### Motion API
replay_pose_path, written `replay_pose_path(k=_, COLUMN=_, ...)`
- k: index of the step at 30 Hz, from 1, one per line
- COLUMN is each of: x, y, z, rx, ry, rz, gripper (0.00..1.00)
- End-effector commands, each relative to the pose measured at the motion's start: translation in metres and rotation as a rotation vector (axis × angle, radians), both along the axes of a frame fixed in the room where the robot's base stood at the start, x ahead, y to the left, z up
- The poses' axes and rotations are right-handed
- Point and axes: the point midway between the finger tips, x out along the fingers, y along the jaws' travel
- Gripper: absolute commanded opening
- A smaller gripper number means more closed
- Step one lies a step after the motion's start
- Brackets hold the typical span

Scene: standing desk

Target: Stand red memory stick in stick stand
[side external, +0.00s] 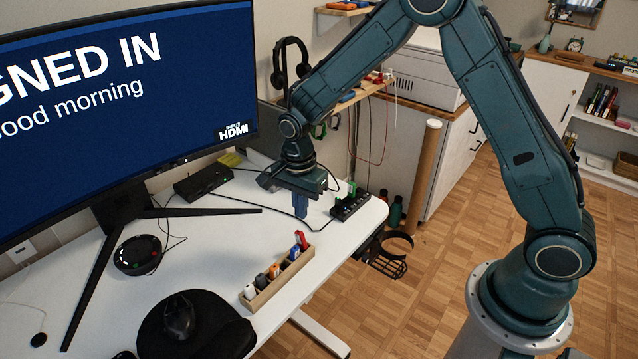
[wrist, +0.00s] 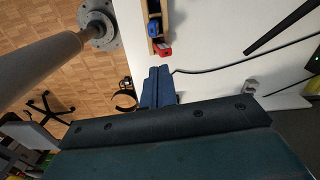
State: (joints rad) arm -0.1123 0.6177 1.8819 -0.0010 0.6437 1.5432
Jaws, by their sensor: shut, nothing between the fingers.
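The wooden stick stand (side external: 262,300) lies on the white desk in the side view, and its end also shows at the top of the wrist view (wrist: 150,8). The red memory stick (side external: 301,240) is at the stand's far end, roughly upright with a slight lean. In the wrist view the red stick (wrist: 164,50) is at the end slot, beside the blue stick (wrist: 153,28); its lower end is hidden. My gripper (side external: 300,212) is shut and empty above the desk, beyond the red stick and apart from it. Its blue fingers show in the wrist view (wrist: 158,72).
White and orange sticks (side external: 275,271) also stand in the stand. A black hub (side external: 350,206) with a green stick (side external: 352,188) is right of my gripper, near the desk edge. The monitor (side external: 120,110), its leg and cables are to the left.

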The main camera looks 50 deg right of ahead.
Motion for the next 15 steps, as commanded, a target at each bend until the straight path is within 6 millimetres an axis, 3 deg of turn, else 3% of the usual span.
replay_pose_path(k=15, x=0.001, y=0.0, z=0.086, rx=0.0, ry=-0.003, rz=0.0, gripper=0.0)
